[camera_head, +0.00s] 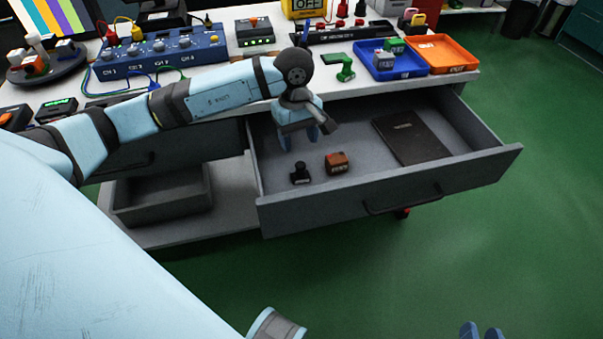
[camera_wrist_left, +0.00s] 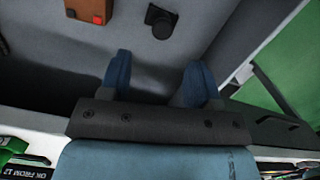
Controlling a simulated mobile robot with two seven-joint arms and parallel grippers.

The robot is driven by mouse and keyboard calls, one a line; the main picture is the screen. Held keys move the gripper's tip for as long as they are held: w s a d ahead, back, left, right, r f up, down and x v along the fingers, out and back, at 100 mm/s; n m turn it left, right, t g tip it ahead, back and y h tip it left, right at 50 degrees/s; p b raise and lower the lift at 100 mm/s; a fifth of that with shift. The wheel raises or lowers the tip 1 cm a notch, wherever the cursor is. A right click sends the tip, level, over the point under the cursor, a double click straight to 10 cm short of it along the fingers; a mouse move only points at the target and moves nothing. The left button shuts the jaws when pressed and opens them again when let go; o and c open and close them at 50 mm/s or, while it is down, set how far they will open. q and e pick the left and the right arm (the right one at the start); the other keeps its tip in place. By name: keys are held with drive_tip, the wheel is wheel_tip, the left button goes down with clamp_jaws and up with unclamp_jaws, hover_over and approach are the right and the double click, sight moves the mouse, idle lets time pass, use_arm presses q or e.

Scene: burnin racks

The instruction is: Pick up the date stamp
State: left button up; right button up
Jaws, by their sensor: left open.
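A small black stamp with a round knob (camera_head: 300,174), which looks like the date stamp, stands in the open grey drawer (camera_head: 400,205), near its front left. It also shows at the top of the left wrist view (camera_wrist_left: 160,20). My left gripper (camera_head: 300,137) is open and empty over the drawer, behind and above the stamp. In the left wrist view its blue fingers (camera_wrist_left: 157,62) are apart, with the stamp beyond them. My right gripper (camera_head: 481,331) shows only blue fingertips at the bottom edge; its opening is unclear.
A brown block (camera_head: 337,162) sits right of the stamp; it also shows in the wrist view (camera_wrist_left: 90,10). A dark notebook (camera_head: 411,137) lies at the drawer's right. Blue (camera_head: 391,72) and orange (camera_head: 441,54) trays stand on the bench above. The drawer walls surround the stamp.

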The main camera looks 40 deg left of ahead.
sight(300, 164)
use_arm(q)
drive_tip(key=f, duration=0.4)
drive_tip(key=shift+s+d+f+b, duration=0.2)
drive_tip(key=shift+d+f+b, duration=0.05)
drive_tip(key=shift+d+b, duration=0.1)
drive_tip(key=f, duration=0.2)
drive_tip(key=f+b, duration=0.1)
drive_tip(key=shift+s+d+f, duration=0.15)
drive_tip(key=shift+s+f, duration=0.1)
drive_tip(key=shift+f, duration=0.45)
drive_tip(key=c, duration=1)
use_arm(e)
drive_tip(key=r, duration=0.1)
drive_tip(key=a+r+t+y, duration=0.1)
drive_tip(key=w+r+t, duration=0.1)
drive_tip(key=shift+a+r, duration=0.35)
drive_tip(key=shift+r, duration=0.05)
